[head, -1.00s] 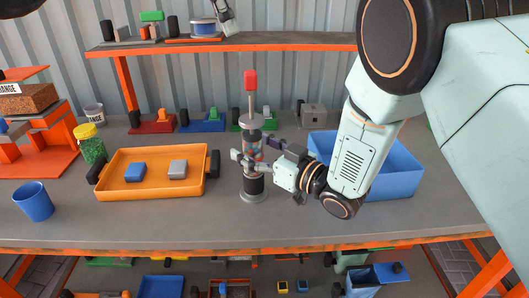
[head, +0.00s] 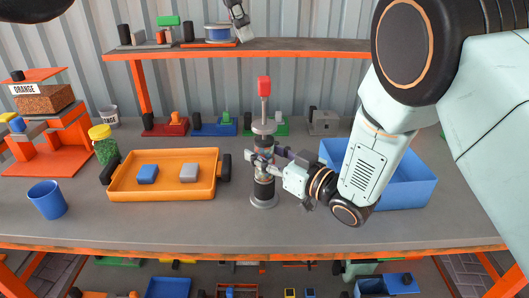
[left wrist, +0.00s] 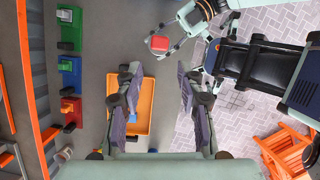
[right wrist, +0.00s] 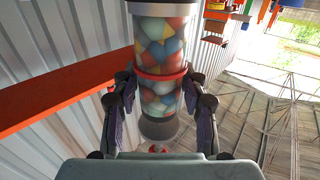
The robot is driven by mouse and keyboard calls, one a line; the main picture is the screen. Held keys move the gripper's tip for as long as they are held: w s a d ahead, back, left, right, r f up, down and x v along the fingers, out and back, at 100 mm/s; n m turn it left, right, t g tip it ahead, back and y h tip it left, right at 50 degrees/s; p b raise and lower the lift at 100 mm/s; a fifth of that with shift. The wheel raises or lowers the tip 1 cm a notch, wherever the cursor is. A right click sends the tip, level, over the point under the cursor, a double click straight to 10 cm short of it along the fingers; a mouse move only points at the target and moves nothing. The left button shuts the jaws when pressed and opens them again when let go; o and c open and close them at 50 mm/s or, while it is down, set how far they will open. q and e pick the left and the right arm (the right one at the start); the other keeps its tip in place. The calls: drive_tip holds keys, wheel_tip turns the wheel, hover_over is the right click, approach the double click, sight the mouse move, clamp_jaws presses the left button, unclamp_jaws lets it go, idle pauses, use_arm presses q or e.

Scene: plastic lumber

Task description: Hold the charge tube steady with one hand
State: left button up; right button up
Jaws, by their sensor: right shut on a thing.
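The charge tube (head: 264,186) stands upright on the bench, a clear cylinder of coloured pieces with a dark lower part, a round grey foot and a rod topped by a red handle (head: 264,86). My right gripper (head: 266,163) reaches in from the right and is shut around its middle. In the right wrist view the tube (right wrist: 160,95) stands between the two fingers, beside its red band. My left gripper (head: 241,22) hangs high above the shelf in the head view. Its fingers are wide apart and empty in the left wrist view (left wrist: 157,85), which shows the red handle (left wrist: 160,44) from above.
An orange tray (head: 165,190) with a blue and a grey block lies left of the tube. A blue bin (head: 405,193) stands behind my right arm. A blue cup (head: 47,200) and a green-filled jar (head: 103,145) stand farther left. A shelf (head: 300,46) runs behind.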

sight(264, 77)
use_arm(q)
drive_tip(key=shift+o, duration=1.2)
drive_tip(key=shift+a+r, duration=0.2)
drive_tip(key=shift+r, duration=0.05)
drive_tip(key=shift+o, duration=0.2)
drive_tip(key=a+h, duration=0.2)
drive_tip(key=a, duration=0.1)
drive_tip(key=a+f+h, duration=0.1)
drive_tip(key=a, duration=0.1)
drive_tip(key=shift+s, duration=0.15)
drive_tip(key=shift+w+d+f+m+h, duration=0.15)
drive_tip(key=shift+d+f+m+h, duration=0.2)
drive_tip(key=shift+d+f, duration=1.25)
drive_tip(key=shift+w+d+f+m+h, duration=0.15)
drive_tip(key=shift+d+f+m+h, duration=0.15)
drive_tip(key=shift+d+f, duration=1.3)
drive_tip(key=shift+w+d+f+m+h, duration=0.15)
drive_tip(key=shift+d+f+m+h, duration=0.15)
drive_tip(key=shift+d+f, duration=1.3)
drive_tip(key=shift+c, duration=0.2)
clamp_jaws()
